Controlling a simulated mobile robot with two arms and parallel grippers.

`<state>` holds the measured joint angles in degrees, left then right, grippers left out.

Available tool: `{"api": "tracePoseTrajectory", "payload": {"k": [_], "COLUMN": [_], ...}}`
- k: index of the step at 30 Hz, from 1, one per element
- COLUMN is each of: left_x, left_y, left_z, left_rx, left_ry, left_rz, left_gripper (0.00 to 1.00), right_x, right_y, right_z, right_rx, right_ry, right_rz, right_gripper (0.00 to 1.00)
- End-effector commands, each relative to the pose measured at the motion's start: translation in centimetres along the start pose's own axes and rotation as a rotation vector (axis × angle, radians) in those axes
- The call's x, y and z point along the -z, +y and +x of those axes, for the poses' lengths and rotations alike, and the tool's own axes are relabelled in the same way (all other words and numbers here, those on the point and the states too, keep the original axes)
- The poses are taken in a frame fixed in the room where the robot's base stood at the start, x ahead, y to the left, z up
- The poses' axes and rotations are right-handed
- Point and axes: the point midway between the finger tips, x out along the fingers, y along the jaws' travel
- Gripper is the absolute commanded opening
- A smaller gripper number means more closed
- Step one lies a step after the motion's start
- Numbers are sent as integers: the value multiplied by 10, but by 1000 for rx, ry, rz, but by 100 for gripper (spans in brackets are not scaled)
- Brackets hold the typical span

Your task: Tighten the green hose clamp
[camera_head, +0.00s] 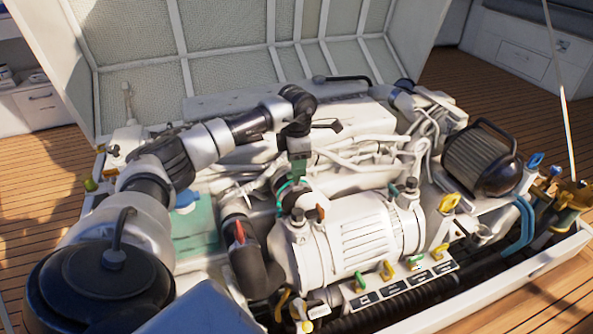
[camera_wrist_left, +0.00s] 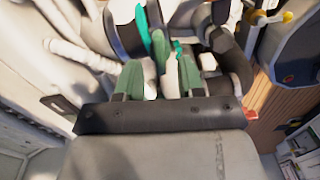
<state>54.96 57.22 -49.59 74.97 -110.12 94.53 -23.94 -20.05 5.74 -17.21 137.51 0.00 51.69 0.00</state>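The green hose clamp (camera_head: 287,187) is a teal band around a black hose (camera_head: 293,200) at the left end of the white cylindrical unit. My left gripper (camera_head: 299,178) points down just above the clamp and partly covers it. In the left wrist view the teal clamp band (camera_wrist_left: 144,26) and a small teal tab (camera_wrist_left: 178,47) show just beyond the green fingers of my left gripper (camera_wrist_left: 160,75). The fingers stand apart with a gap between them, so it is open. The tab is close to the right-hand finger; contact is unclear. My right gripper is not in view.
The white cylinder (camera_head: 360,237) sits right of the hose. A black elbow hose with a red lever (camera_head: 239,232) stands to the left. Several small coloured valve handles (camera_head: 388,270) line the front. The raised hatch lid (camera_head: 130,50) is behind.

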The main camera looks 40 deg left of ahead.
Motion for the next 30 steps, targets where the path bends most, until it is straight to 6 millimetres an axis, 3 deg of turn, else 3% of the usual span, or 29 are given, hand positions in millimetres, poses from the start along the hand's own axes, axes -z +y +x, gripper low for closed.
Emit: {"api": "tracePoseTrajectory", "payload": {"k": [1, 6, 16, 17, 24, 30], "left_x": [0, 0, 0, 0, 0, 0], "left_y": [0, 0, 0, 0, 0, 0], "left_z": [11, 24, 26, 26, 26, 26], "left_rx": [1, 0, 0, 0, 0, 0], "left_ry": [0, -1, -1, -2, -2, -2], "left_rz": [0, -1, -1, -1, -1, 2], "left_gripper": [38, 38, 38, 37, 0, 0], "right_x": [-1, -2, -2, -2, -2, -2], "right_y": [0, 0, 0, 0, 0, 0], "right_z": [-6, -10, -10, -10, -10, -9], "right_rx": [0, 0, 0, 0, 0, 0], "right_ry": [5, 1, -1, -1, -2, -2], "right_rz": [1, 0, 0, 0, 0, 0], "right_gripper": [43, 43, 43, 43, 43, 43]}}
